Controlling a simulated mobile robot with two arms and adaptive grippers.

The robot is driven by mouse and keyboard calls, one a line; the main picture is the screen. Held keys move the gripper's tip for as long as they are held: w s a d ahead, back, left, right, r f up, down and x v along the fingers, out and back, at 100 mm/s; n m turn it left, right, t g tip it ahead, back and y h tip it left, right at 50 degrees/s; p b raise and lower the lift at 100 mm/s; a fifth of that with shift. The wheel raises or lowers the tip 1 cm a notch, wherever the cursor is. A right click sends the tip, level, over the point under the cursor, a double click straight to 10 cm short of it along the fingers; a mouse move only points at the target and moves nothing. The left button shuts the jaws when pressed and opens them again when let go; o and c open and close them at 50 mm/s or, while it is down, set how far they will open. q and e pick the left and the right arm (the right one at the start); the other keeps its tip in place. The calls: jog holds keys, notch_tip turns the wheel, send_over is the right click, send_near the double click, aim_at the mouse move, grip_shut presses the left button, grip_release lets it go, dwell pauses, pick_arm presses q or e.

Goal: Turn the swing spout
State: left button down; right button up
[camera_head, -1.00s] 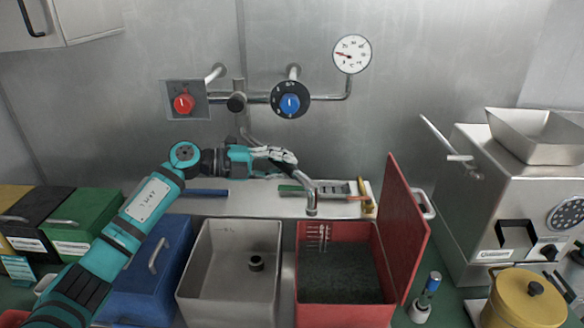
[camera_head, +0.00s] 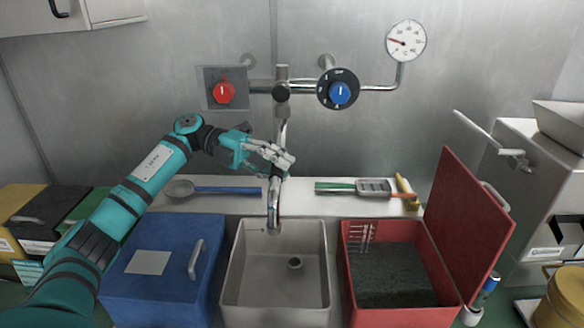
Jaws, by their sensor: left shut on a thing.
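The chrome swing spout (camera_head: 274,205) hangs from the wall pipe and points down toward the front. Its mouth is above the back part of the grey sink (camera_head: 240,270). My left gripper (camera_head: 281,160) is shut on the spout at its upper bend, and the fingers hide part of the pipe there. The red knob (camera_head: 222,93) and the blue knob (camera_head: 340,93) sit on the wall on either side of the spout's pipe. My right gripper is out of view.
An open red bin (camera_head: 378,312) with dark contents and a raised lid (camera_head: 468,225) stands right of the sink. A blue lidded bin (camera_head: 185,245) stands left. A strainer (camera_head: 180,188) and a green-handled grater (camera_head: 375,187) lie on the ledge behind.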

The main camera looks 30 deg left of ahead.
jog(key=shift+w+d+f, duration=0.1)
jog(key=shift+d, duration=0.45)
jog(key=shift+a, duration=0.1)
pick_arm(q)
jog(key=c, duration=1.1)
grip_release()
jog(key=shift+w, duration=0.1)
jog(key=shift+a, duration=0.15)
jog(key=s+a+r, duration=0.1)
jog(key=a+r, duration=0.1)
jog(key=a, duration=0.9)
jog(key=shift+a, duration=0.3)
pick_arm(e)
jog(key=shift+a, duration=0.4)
pick_arm(q)
jog(key=shift+r, duration=0.1)
